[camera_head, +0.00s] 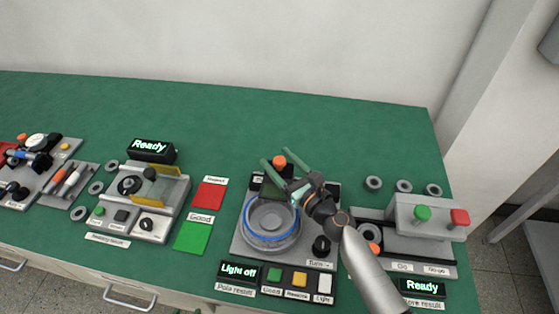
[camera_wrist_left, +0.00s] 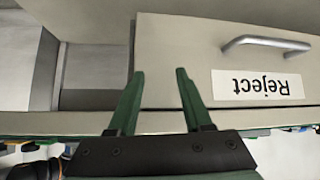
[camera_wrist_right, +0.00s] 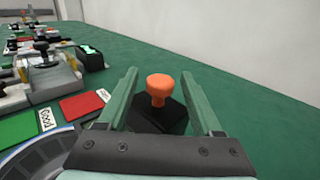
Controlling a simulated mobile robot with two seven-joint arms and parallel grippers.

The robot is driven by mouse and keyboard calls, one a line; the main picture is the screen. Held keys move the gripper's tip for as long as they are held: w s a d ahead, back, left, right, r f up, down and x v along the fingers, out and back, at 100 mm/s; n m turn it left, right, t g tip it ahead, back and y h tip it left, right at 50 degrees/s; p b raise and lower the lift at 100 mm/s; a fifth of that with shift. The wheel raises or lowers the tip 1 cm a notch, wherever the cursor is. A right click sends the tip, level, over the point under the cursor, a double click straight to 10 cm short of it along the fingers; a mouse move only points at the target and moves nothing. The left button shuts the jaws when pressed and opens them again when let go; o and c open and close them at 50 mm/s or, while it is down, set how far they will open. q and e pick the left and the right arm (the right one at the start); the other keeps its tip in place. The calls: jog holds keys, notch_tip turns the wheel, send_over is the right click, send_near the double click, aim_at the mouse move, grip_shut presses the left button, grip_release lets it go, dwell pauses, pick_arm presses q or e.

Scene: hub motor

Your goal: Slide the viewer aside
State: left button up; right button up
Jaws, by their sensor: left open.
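The viewer shows as a dark block (camera_wrist_right: 150,126) with an orange knob (camera_wrist_right: 159,88) on top, at the back of the pole-result station. In the head view its orange knob (camera_head: 279,161) stands behind the round blue-ringed part (camera_head: 271,222). My right gripper (camera_head: 276,157) is open, with one green finger on each side of the knob. In the right wrist view a gap shows between the knob and both fingers (camera_wrist_right: 160,73). My left gripper (camera_wrist_left: 160,73) is open and empty, in front of a drawer labelled Reject. It is not clearly seen in the head view.
The station's front has a "Light off" display (camera_head: 239,270) and several buttons. A Go/No-go fixture (camera_head: 425,215) stands at right, with rings behind it. Red (camera_head: 209,194) and green (camera_head: 192,238) pads lie at left. The table's back is clear.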

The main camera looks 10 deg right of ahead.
grip_shut()
dwell(0.3)
dwell(0.9)
